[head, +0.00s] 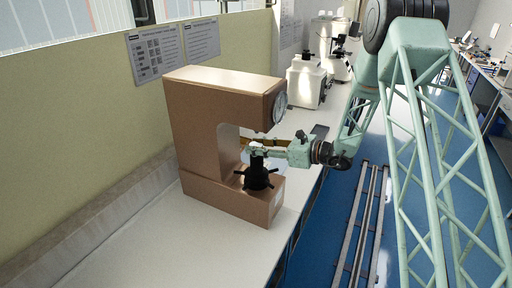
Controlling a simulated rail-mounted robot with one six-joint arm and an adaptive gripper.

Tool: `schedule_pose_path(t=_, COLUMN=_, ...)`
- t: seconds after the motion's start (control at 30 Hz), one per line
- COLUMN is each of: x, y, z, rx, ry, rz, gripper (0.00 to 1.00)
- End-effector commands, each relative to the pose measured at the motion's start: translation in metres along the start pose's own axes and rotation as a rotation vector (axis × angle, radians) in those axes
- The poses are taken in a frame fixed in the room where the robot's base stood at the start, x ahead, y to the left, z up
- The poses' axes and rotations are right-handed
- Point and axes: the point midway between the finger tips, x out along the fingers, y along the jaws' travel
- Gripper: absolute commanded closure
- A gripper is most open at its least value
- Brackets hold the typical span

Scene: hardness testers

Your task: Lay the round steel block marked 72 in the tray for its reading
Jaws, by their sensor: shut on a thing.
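My gripper (256,150) reaches in from the right, into the open throat of the brown hardness tester (222,110). It is shut on a small pale thing, which fits the round steel block, just above the tester's black post and handwheel (257,178). The fingers largely cover the block, and its mark is too small to read. I cannot tell whether the block touches the top of the post. The tray cannot be made out for sure; a yellowish edge (270,141) shows behind my gripper, mostly hidden.
The tester stands on a long pale bench (120,250) along the wall. A dark flat item (320,131) lies behind my gripper. White instruments (308,82) stand farther back. The bench front left is clear. A floor rail (362,225) runs on the blue floor.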

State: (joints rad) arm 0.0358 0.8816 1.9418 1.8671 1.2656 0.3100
Motion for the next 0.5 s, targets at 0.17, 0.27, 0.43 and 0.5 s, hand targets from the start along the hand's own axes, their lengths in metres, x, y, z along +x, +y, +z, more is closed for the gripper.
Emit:
schedule_pose_path(t=0.17, x=0.0002, y=0.0000, z=-0.0005, rx=0.000, ry=0.000, rz=0.000, gripper=0.86)
schedule_pose_path(t=0.27, x=0.0006, y=0.0000, z=-0.0028, rx=0.000, ry=0.000, rz=0.000, gripper=0.86)
schedule_pose_path(t=0.43, x=0.0008, y=0.0001, z=-0.0038, rx=0.000, ry=0.000, rz=0.000, gripper=0.63)
schedule_pose_path(t=0.5, x=0.0008, y=0.0001, z=-0.0037, rx=0.000, ry=0.000, rz=0.000, gripper=0.56)
